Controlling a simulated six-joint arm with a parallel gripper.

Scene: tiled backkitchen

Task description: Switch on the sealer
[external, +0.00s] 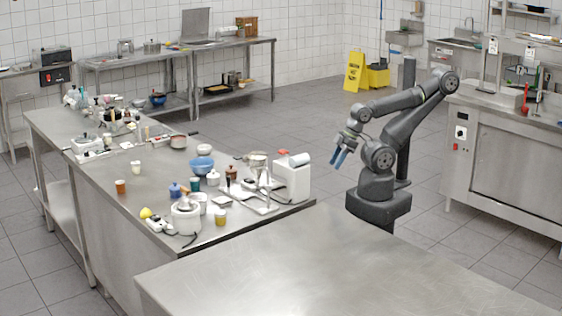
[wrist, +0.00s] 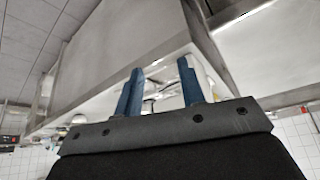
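My gripper (external: 339,160) hangs from the folded arm, to the right of the cluttered steel table and well above the floor. Its two blue fingers are apart and empty, as the wrist view (wrist: 160,66) also shows. I cannot tell for sure which device is the sealer. A black box with a red spot on its front (external: 55,70) stands on a side table at the far left. No switch position can be read.
The steel table (external: 110,172) carries bowls, jars, a white pot-like appliance (external: 186,216) and cables. An empty steel counter (external: 340,270) is in front. A steel cabinet with a red control (external: 461,133) is at right. A yellow floor sign (external: 354,71) stands behind.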

